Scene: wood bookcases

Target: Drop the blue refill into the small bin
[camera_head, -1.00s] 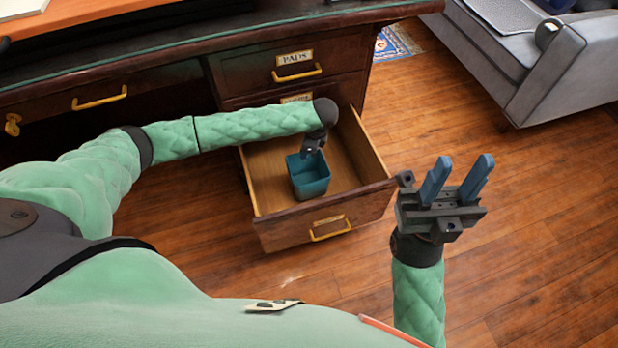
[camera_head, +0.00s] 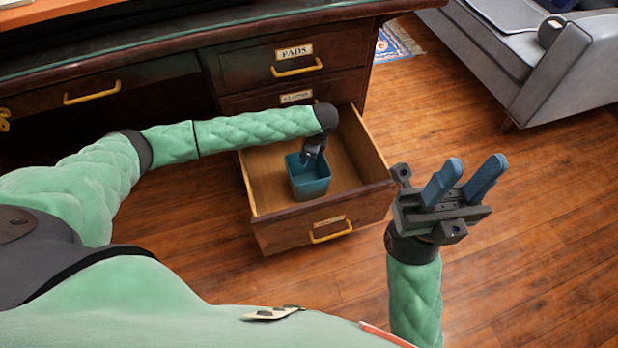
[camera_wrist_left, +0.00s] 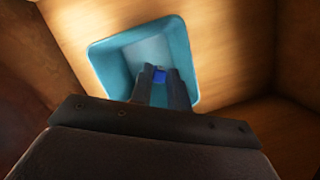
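The small bin (camera_head: 309,180) is teal and open-topped, standing upright in the pulled-out lower drawer. It also shows in the left wrist view (camera_wrist_left: 103,66). My left gripper (camera_head: 306,158) points down over the bin's opening, its fingertips at about rim level. In the left wrist view a small bright blue piece, the blue refill (camera_wrist_left: 159,76), sits between the left fingertips, which are closed on it. Most of the refill is hidden by the fingers. My right gripper (camera_head: 466,180) is empty, with its two blue fingers apart, pointing up to the right of the drawer.
The open drawer (camera_head: 262,180) has wooden walls around the bin, with bare floor inside it. The dark desk (camera_head: 225,75) has a closed drawer labelled PADS (camera_head: 296,62) above. A grey sofa (camera_head: 570,70) stands at the upper right. The wood floor between is clear.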

